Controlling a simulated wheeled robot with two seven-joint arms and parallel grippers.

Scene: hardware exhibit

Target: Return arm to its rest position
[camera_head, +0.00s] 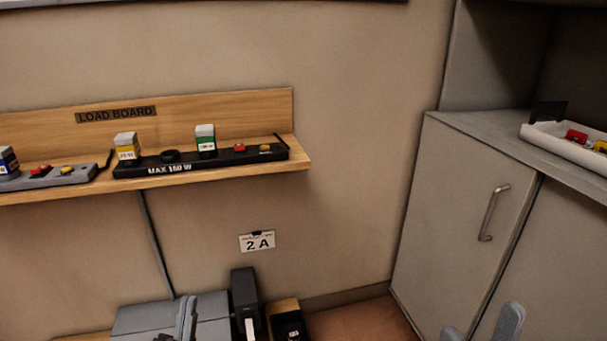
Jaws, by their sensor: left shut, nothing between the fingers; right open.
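My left gripper (187,317) shows at the bottom left, its two fingers upright and together with nothing between them. It appears in front of a grey box-like object (145,318) low by the wall. My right gripper (480,329) shows at the bottom right edge, its two fingertips apart and empty, in front of the grey cabinet. Only the fingertips of the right gripper are in view, and most of both arms is out of the frame.
A wooden load board shelf (225,168) on the wall holds a black power strip (185,164) and a grey one (50,178) with several coloured blocks. A grey cabinet (450,200) with a white tray (565,147) on top stands right. Open floor (360,320) shows between.

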